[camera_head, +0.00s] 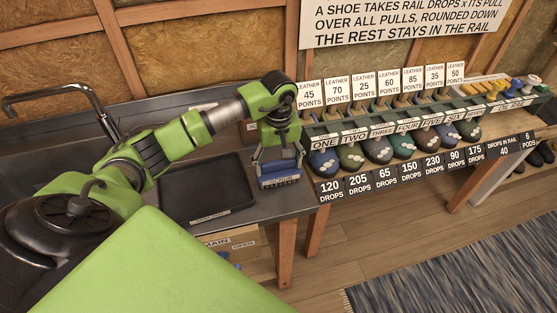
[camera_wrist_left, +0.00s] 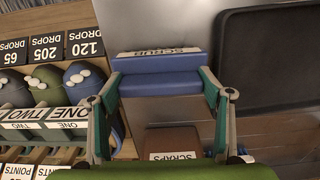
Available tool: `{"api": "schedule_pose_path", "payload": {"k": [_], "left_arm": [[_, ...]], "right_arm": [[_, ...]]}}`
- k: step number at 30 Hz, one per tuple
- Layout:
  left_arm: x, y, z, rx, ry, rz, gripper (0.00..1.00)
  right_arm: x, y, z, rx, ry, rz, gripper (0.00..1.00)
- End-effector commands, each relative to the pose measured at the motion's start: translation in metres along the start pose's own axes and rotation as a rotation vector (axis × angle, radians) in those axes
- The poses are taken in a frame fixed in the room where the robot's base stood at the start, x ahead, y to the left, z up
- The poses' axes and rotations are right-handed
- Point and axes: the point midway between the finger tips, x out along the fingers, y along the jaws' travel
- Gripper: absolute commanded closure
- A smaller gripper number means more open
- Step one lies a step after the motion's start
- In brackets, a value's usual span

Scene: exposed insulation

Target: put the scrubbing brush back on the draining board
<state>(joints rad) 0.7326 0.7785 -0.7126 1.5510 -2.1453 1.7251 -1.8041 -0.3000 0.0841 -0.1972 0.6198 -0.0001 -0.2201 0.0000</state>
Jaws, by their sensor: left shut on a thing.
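The scrubbing brush (camera_head: 279,176) is a blue block with a white label reading SCRUB. It is at the right end of the dark counter and shows in the left wrist view (camera_wrist_left: 158,82). My left gripper (camera_head: 278,163) points down and is shut on it, one finger at each side (camera_wrist_left: 163,92). I cannot tell whether the brush touches the counter. A black, low-rimmed tray with a small label, apparently the draining board (camera_head: 205,218), lies left of the brush, with a gap between them; it looks empty. My right gripper is not in view.
A brown item labelled SCRAPS (camera_wrist_left: 172,140) is close to my left gripper. A rack of shoes (camera_head: 380,150) with number cards stands to the right. A tap (camera_head: 60,97) is at the far left. The counter's front edge is just below the tray.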

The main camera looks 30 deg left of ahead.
Motion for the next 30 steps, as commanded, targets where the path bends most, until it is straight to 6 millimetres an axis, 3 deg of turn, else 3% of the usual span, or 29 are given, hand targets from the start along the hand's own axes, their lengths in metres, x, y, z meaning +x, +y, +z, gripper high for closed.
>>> {"api": "schedule_pose_path", "payload": {"k": [11, 12, 13, 24, 30], "left_arm": [[0.005, 0.000, -0.001, 0.000, 0.002, 0.001, 0.52], [0.003, 0.000, 0.000, 0.000, 0.001, 0.001, 0.18], [0.003, 0.000, 0.000, 0.000, 0.001, 0.001, 0.12], [0.002, 0.000, 0.000, 0.000, 0.000, 0.001, 0.12], [-0.017, 0.001, -0.002, 0.000, 0.005, 0.005, 0.12]], "right_arm": [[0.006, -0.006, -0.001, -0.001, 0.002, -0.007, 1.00], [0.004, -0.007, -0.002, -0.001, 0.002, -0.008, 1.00], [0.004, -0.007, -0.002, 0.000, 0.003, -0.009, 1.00], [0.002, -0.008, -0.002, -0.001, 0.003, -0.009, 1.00], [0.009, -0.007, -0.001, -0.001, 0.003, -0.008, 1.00]]}}
